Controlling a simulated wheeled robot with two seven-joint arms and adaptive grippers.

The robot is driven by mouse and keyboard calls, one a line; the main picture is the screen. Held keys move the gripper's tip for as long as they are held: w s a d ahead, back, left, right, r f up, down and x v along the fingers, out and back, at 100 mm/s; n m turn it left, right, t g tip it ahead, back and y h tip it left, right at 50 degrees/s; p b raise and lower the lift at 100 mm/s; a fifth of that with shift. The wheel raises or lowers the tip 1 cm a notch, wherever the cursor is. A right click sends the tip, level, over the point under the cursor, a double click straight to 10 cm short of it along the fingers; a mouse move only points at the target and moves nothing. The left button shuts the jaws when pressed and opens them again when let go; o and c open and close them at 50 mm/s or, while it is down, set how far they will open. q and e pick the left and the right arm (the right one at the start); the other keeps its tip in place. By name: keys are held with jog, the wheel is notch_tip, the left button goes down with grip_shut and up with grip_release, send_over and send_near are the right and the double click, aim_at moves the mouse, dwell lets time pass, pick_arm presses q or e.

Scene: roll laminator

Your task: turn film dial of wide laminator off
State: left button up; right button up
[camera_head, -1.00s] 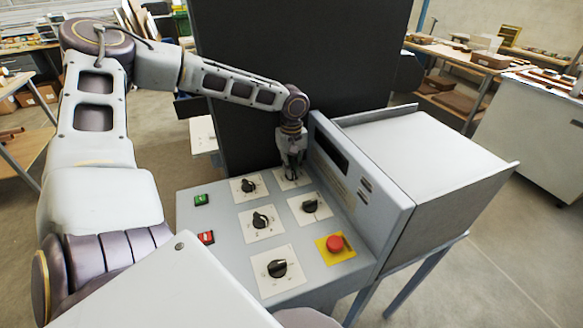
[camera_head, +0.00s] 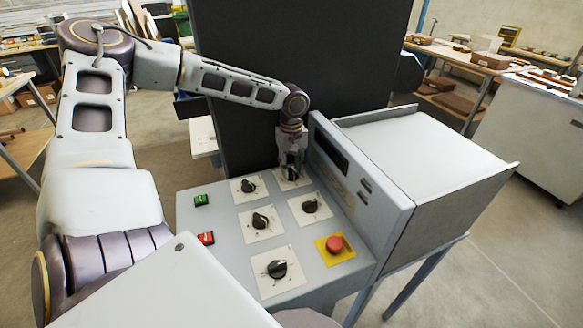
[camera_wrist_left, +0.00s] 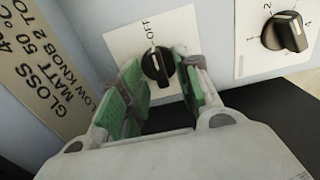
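The wide laminator's control panel (camera_head: 225,250) is in the head view. The film dial (camera_wrist_left: 157,65), a black knob on a white plate marked OFF, shows in the left wrist view. Its white pointer line is towards the OFF lettering. My left gripper (camera_head: 291,172) is down over this dial at the panel's back edge and hides most of it in the head view. In the left wrist view, the green-padded fingers (camera_wrist_left: 160,88) stand apart on either side of the knob, seemingly with small gaps. My right gripper is out of view.
Several other black dials share the panel, one (camera_head: 311,206) just in front of the gripper. A red emergency button (camera_head: 335,244) is on a yellow plate. The raised laminator housing (camera_head: 425,155) stands close at right, and a dark tall panel (camera_head: 300,60) stands behind.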

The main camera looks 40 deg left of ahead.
aim_at(291, 170)
pick_arm(q)
notch_tip(291, 170, up, 12)
jog(key=shift+f, duration=0.25)
dwell(0.5)
jog(key=shift+s, duration=0.1)
dwell(0.5)
